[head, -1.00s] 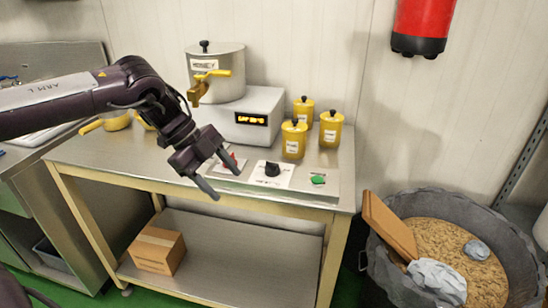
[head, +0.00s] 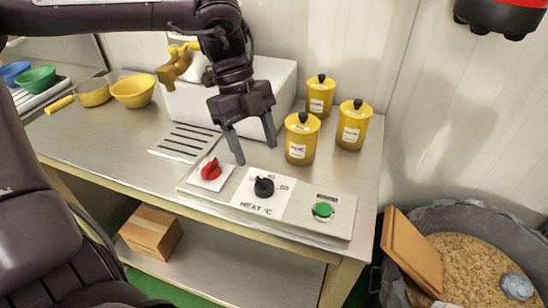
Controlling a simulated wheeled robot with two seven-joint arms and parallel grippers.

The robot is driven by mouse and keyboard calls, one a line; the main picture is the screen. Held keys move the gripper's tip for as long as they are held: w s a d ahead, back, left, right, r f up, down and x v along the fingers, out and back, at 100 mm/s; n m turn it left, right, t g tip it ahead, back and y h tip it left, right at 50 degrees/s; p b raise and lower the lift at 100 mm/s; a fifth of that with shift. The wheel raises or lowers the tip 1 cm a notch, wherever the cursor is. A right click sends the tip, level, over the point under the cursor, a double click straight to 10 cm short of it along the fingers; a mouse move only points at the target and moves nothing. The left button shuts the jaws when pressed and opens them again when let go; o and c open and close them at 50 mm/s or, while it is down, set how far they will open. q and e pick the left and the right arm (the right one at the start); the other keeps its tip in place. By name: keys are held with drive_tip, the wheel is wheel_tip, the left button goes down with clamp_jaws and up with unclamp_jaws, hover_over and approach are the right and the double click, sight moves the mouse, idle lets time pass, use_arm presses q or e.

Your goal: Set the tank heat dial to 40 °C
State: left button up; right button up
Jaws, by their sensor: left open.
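The tank heat dial (head: 264,187) is a black knob on a white plate marked "HEAT °C" and 40, on the low control panel (head: 310,236) at the table's front. Its exact pointer setting is too small to read. My left gripper (head: 256,152) is open and empty, fingers pointing down, above and just behind the panel. Its fingertips are apart from the dial, slightly up and left of it. My right gripper does not show.
A red knob (head: 211,170) and a green button (head: 323,210) flank the dial. Yellow canisters (head: 301,138) stand behind the panel at the right. The white tank base (head: 284,82) and its brass tap (head: 173,66) are behind my arm.

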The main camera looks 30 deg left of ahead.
sight(264, 180)
use_arm(q)
drive_tip(key=shift+s+d+f, duration=0.15)
drive_tip(key=shift+s+f, duration=0.1)
drive_tip(key=shift+f, duration=0.05)
drive_tip(key=x, duration=0.4)
drive_tip(key=shift+s+d+r, duration=0.1)
drive_tip(key=shift+s+r, duration=0.05)
drive_tip(key=shift+s, duration=0.25)
drive_tip(key=shift+w+x, duration=0.2)
drive_tip(key=shift+x, duration=0.9)
drive_tip(key=shift+d+f, duration=0.1)
drive_tip(key=shift+f, duration=0.3)
drive_tip(key=c, duration=1)
drive_tip(key=shift+o, duration=0.2)
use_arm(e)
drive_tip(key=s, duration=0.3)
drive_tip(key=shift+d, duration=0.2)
